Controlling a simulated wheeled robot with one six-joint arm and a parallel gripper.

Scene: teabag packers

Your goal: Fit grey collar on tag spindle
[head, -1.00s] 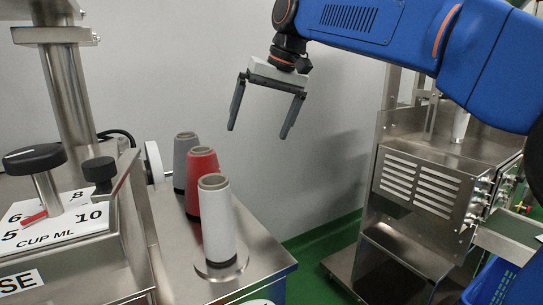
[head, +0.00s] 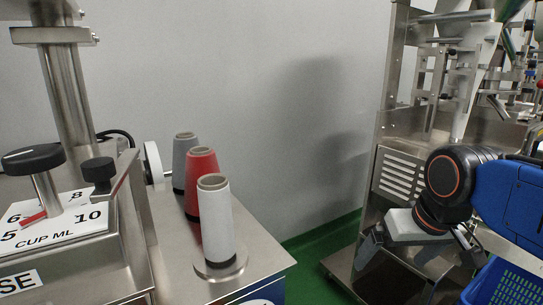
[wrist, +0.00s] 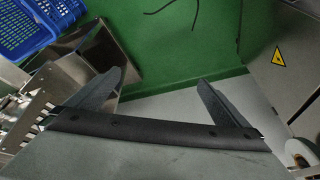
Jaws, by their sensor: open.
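My gripper (head: 420,248) is open and empty, low at the right of the head view. Its two dark fingers are spread wide in the wrist view (wrist: 160,80), with only floor and wall beyond them. A white disc (head: 154,162) on a short shaft projects from the side of the left machine, behind the cones; I cannot tell if this is the tag spindle. A white round part (wrist: 300,154) is cut off at the wrist view's right edge. I cannot make out a grey collar in either view. My gripper is well apart from the left machine.
Grey (head: 184,160), red (head: 203,175) and white (head: 216,225) cones stand on the left steel top (head: 262,262). A steel machine (head: 400,175) stands behind my gripper. A blue crate (head: 505,285) is at lower right. Green floor lies between the machines.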

